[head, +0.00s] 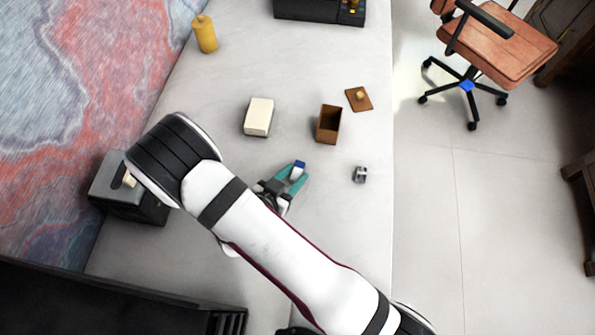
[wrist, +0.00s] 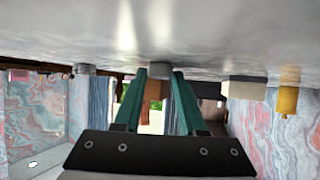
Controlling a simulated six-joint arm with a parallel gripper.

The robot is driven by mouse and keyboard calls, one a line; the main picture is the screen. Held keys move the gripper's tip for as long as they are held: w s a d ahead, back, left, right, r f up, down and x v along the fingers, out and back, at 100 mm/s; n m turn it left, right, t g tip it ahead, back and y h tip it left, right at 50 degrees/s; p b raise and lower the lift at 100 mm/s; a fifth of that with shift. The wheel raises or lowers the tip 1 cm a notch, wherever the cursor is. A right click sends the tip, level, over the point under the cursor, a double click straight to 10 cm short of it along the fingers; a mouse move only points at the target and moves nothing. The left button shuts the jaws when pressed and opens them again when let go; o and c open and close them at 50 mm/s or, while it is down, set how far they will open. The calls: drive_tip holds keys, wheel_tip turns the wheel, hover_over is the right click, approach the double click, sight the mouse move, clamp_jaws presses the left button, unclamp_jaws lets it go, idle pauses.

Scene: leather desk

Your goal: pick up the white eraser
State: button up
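The white eraser (head: 298,171) has a blue end and rests on the desk near the middle of the head view. In the wrist view its pale end (wrist: 159,69) shows between the far ends of my teal fingers. My gripper (head: 291,180) is low over the desk, with its fingers apart on either side of the eraser. In the wrist view my gripper (wrist: 160,76) looks open, with small or no visible gaps beside the eraser. I cannot tell whether the fingers touch it.
A brown open box (head: 328,125) stands beyond the eraser, with its lid (head: 359,99) beside it. A white block (head: 258,117) is behind left. A small metallic item (head: 360,175) lies to the right. A yellow bottle (head: 205,35) stands far left; a dark grey box (head: 130,200) sits left.

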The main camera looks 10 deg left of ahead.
clamp_jaws()
